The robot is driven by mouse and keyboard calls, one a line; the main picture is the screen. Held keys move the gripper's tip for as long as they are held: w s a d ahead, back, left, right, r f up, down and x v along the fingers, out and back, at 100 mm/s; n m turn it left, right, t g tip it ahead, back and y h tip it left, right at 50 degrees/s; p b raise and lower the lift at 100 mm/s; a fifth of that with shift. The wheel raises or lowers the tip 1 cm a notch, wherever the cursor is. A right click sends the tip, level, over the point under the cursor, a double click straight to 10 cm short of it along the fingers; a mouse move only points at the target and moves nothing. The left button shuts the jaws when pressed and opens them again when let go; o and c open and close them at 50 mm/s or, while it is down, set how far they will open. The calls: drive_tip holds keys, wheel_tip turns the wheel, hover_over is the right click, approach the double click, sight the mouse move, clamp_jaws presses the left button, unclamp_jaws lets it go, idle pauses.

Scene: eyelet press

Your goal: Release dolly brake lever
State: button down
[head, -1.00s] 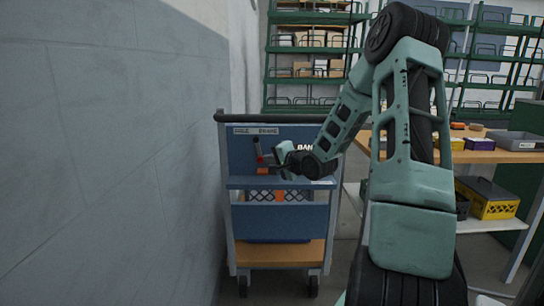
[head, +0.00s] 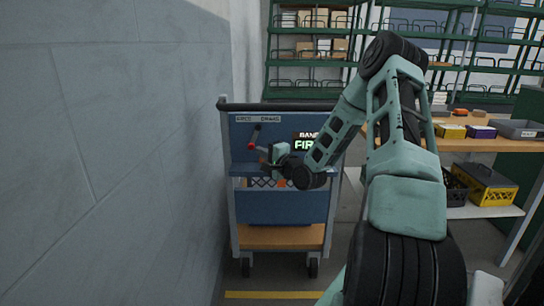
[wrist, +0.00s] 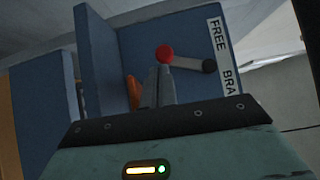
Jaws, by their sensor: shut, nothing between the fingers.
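The blue dolly (head: 280,207) stands by the wall, with FREE and BRAKE labels on its upper panel. Its brake lever has a red knob (head: 252,146) and hangs from its pivot, tilted a little toward the FREE side. My gripper (head: 264,160) is shut and empty, at the right of and slightly below the knob. It also shows in the wrist view (wrist: 161,80). I cannot tell whether the fingertips touch the knob.
A grey wall (head: 110,140) runs close along the dolly's left. A workbench (head: 475,145) with bins stands at the right, a yellow crate (head: 488,192) on its lower shelf. Green racks (head: 310,60) stand behind. A yellow floor line (head: 275,295) lies in front of the dolly.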

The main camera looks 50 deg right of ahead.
drive_tip(key=s+a+p, duration=0.2)
drive_tip(key=s+p, duration=0.1)
drive_tip(key=s, duration=1.4)
drive_tip(key=shift+a, duration=0.3)
drive_tip(key=shift+f, duration=0.1)
